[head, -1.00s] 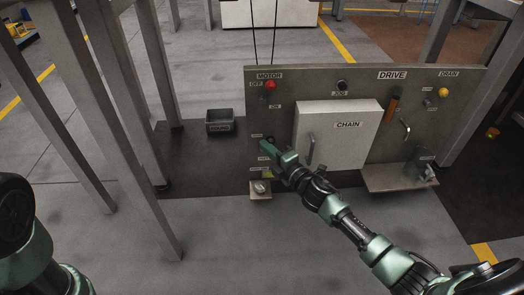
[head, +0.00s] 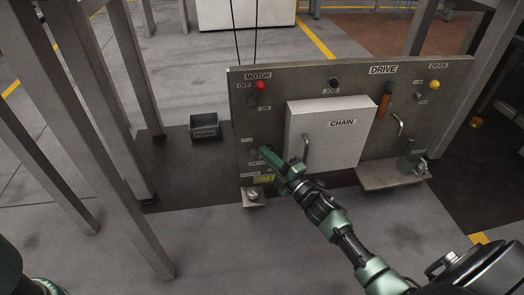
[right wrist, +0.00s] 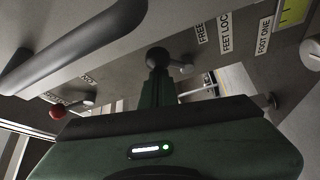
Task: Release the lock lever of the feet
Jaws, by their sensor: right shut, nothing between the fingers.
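The feet lock lever shows in the right wrist view as a dark round knob (right wrist: 157,57) by a small metal pivot, near the FREE and FEET LOCK labels (right wrist: 226,33). In the head view it is at the panel's lower left, mostly hidden by my right gripper (head: 267,154). That gripper is shut and empty. In the right wrist view its green fingers (right wrist: 158,90) end right at the knob; I cannot tell whether they touch it. My left arm is only a sliver at the head view's lower left corner; its gripper is out of view.
The white CHAIN door (head: 325,140) and its bar handle (head: 306,148) stand just right of my gripper. The MOTOR switch with a red knob (head: 260,86) is above. A small shelf (head: 253,203) juts out below. A dark bin (head: 205,135) lies on the floor at left.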

